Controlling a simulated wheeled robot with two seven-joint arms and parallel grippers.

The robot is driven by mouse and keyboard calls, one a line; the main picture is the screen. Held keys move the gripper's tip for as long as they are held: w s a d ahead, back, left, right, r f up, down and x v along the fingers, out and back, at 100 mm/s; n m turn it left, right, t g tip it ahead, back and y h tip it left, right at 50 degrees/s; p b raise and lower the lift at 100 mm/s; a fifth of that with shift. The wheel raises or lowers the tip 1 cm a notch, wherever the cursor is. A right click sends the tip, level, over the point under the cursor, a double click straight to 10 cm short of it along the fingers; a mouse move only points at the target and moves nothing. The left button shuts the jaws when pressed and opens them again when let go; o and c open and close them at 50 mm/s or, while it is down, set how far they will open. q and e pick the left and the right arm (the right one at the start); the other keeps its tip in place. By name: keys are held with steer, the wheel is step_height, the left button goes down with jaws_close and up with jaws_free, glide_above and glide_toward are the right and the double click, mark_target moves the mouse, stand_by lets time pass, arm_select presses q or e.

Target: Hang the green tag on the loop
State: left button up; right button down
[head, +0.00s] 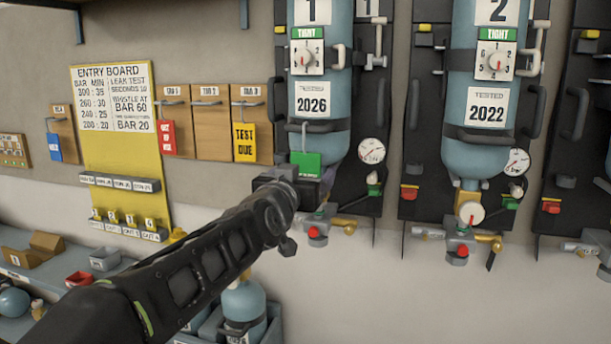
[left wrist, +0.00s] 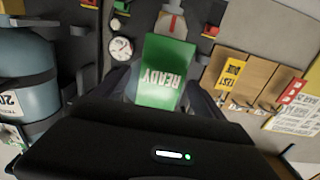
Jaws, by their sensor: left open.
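The green tag (head: 307,161) is at the lower front of cylinder 1 (head: 334,150). A thin metal loop (head: 304,132) shows directly above it, and the tag appears to hang from it. In the left wrist view the tag (left wrist: 166,72) reads READY, upside down. My left gripper (head: 298,186) is open just below the tag, and its dark fingers lie on either side of the tag's lower part in the wrist view. I cannot tell whether they touch it. My arm hides the cylinder's bottom left. My right gripper is not in view.
Cylinder 2 (head: 474,150) stands to the right, with a gauge (head: 371,151) between the two. Wooden panels with a yellow TEST DUE tag (head: 244,137) and a red tag (head: 168,137) are left. A yellow entry board (head: 88,150) is farther left. A shelf with bins is lower left.

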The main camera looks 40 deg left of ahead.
arm_select(q)
steer(key=b+v, duration=0.2)
steer(key=v, duration=0.5)
stand_by(0.4)
